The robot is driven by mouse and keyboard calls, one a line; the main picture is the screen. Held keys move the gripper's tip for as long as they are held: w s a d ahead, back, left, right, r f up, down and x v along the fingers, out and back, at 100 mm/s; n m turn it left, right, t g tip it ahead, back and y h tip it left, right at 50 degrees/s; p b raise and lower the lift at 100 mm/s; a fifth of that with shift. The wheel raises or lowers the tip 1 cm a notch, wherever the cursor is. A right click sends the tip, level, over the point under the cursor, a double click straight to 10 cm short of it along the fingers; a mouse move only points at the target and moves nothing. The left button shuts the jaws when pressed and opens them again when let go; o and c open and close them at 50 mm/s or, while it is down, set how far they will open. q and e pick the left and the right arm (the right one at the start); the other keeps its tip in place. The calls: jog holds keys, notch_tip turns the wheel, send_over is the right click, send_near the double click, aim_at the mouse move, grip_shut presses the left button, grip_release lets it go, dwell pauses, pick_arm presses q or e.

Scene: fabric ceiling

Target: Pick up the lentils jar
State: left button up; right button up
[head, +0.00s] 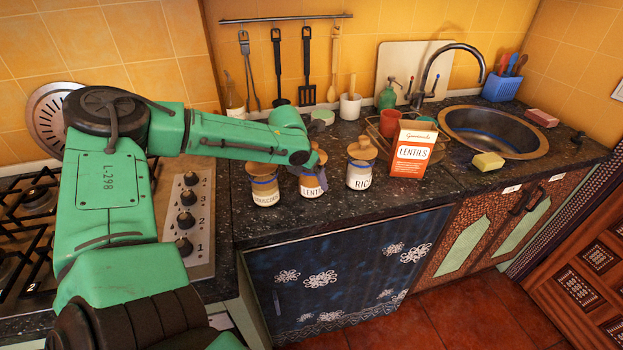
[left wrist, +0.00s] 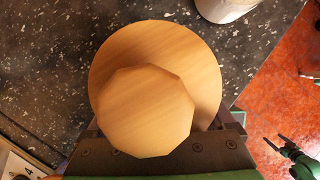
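The lentils jar (head: 312,187) stands on the counter with a cream label reading "LENTI", its end covered by my gripper. Its round wooden lid with a faceted knob fills the middle of the left wrist view (left wrist: 145,110). My left gripper (head: 319,172) is at the jar, its dark fingers around the upper part just under the lid. In the left wrist view the fingers lie at both sides of the lid, mostly hidden by it, so I cannot tell whether they press on the glass. My right gripper (left wrist: 277,143) hangs over the red floor, fingers apart and empty.
Similar jars stand close by: one at left (head: 264,186) and a rice jar (head: 361,165) at right. The sink (head: 492,130) is further right, the stove (head: 35,205) at left. Counter in front of the jars is clear.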

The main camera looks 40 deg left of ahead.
pick_arm(q)
jog(key=c, duration=1)
jog(key=shift+r, duration=0.1)
pick_arm(e)
jog(key=shift+s+d, duration=0.15)
jog(key=shift+d, duration=0.15)
pick_arm(q)
jog(key=shift+w, duration=0.1)
